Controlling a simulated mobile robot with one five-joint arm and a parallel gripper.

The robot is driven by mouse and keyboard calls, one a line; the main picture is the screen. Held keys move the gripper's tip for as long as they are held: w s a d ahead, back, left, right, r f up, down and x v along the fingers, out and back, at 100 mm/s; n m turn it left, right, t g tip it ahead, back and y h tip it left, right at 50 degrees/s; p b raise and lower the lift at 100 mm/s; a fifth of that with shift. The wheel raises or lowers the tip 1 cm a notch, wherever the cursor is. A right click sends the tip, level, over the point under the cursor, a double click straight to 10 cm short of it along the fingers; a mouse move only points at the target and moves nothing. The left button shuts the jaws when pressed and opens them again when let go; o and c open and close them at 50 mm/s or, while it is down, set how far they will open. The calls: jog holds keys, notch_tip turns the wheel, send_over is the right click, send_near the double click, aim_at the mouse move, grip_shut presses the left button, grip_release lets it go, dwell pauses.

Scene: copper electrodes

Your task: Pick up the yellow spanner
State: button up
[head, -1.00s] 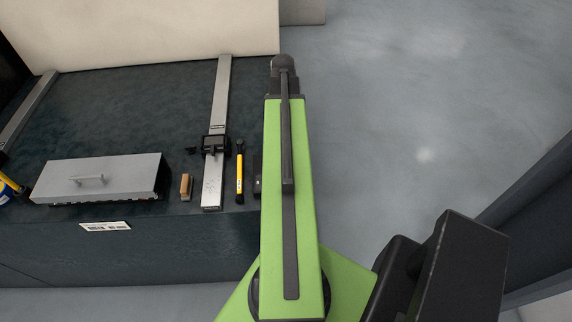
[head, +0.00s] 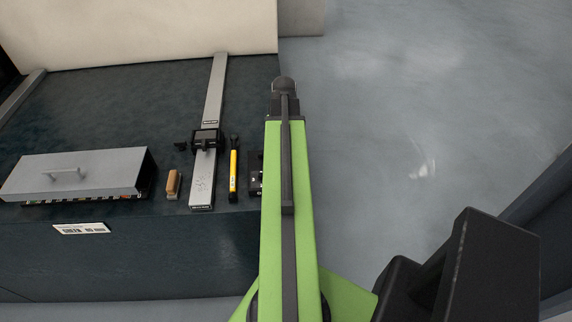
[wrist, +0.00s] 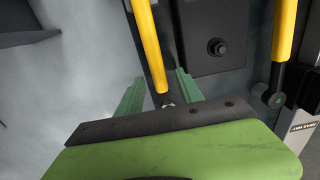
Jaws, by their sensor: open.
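Two yellow-handled tools show in the wrist view. One yellow handle (wrist: 149,45) runs down between the green fingers of my gripper (wrist: 160,74), which are open on either side of it; its near end is partly hidden by my wrist. Contact is not clear. The other, a yellow tool with a black end (wrist: 285,35), lies to the right. A yellow tool with black ends (head: 234,170) also lies on the bench in the head view, left of my arm. I cannot tell for sure which is the spanner. In the head view my gripper is hidden by my arm.
A black box with a bolt (wrist: 217,45) lies between the two yellow tools. On the dark bench (head: 120,110) are a metal rail with a black slider (head: 203,180), a small wooden-handled item (head: 173,184) and a grey lidded box (head: 75,170). Open floor lies right.

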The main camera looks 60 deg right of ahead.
jog(key=shift+f, duration=0.85)
jog(key=shift+r, duration=0.2)
grip_shut()
jog(key=shift+w+r, duration=0.1)
jog(key=shift+r, duration=0.05)
